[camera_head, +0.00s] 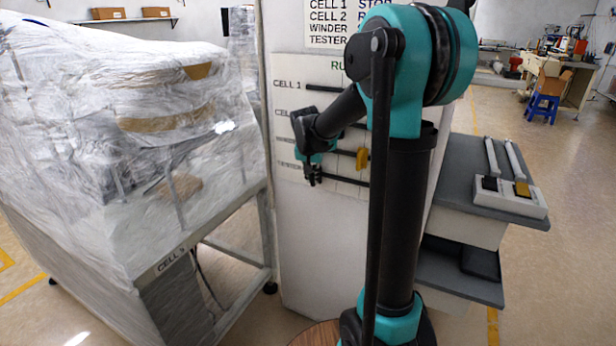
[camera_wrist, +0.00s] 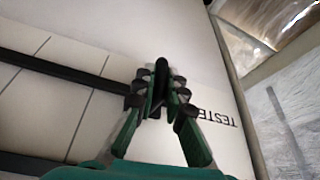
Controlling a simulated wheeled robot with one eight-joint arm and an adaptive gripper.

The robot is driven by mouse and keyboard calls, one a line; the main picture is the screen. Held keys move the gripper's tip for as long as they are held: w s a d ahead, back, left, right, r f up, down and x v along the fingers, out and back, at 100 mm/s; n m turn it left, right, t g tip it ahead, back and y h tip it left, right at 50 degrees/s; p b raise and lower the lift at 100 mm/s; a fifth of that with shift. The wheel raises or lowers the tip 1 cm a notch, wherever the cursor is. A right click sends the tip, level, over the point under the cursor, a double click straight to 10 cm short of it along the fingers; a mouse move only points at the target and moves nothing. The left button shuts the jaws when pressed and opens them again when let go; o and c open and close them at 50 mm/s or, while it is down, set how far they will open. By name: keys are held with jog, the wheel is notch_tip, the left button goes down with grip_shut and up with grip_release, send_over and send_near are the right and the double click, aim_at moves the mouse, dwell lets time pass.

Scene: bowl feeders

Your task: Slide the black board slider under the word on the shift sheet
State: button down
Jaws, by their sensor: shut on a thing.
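The white slider board (camera_head: 285,118) has rows marked CELL 1, CELL 2, WINDER and TESTER, each with a dark horizontal slot. My gripper (camera_head: 312,177) is at the left end of the TESTER slot, next to its label. In the wrist view my gripper (camera_wrist: 159,98) is shut on the black slider (camera_wrist: 161,72); the TESTER label (camera_wrist: 220,117) appears upside down beside it. In the head view the slider is hard to tell from my dark fingers. The shift sheet (camera_head: 328,28) is above; my arm hides its lower right part and much of the board's heading.
A yellow slider (camera_head: 362,158) sits farther right on the WINDER row. A plastic-wrapped machine (camera_head: 110,130) stands close on the left. A grey bench (camera_head: 462,160) with a switch box (camera_head: 512,200) is on the right, beyond my arm.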

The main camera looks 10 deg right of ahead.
jog(key=s+d, duration=0.1)
jog(key=d, duration=0.1)
jog(key=s+d, duration=0.3)
jog(key=shift+d, duration=0.3)
jog(key=c, duration=1.6)
grip_release()
jog(key=shift+r, duration=0.1)
jog(key=v, duration=1.2)
jog(key=shift+s, duration=0.1)
